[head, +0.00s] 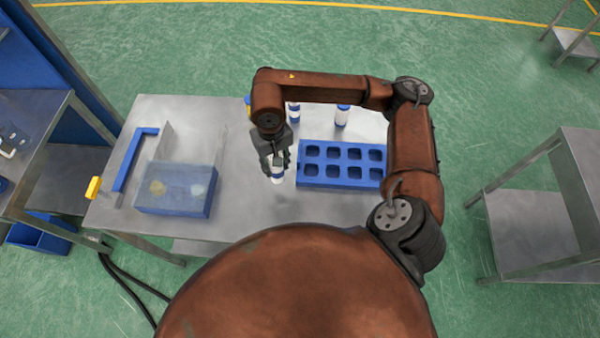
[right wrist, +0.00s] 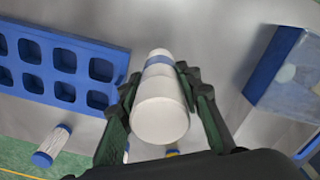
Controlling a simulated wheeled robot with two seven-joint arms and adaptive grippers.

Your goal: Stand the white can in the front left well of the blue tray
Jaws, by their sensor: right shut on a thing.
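The white can with a blue band (head: 277,176) is in my right gripper (head: 275,163), just left of the blue tray (head: 341,184) in the head view. The can looks roughly upright there; I cannot tell whether its base is clear of the table. In the right wrist view the can (right wrist: 160,112) sits between the two fingers of the right gripper (right wrist: 163,88), which are shut on its sides. The blue tray (right wrist: 118,60) lies beside it there, with two rows of square wells that look empty. My left gripper is not in view.
Two more white and blue cans stand behind the tray, one at its back left (head: 294,114) and one behind its middle (head: 342,116). A clear-topped blue box (head: 172,205) and a blue handle frame (head: 135,158) are at the table's left. Bare table (head: 238,208) lies between box and tray.

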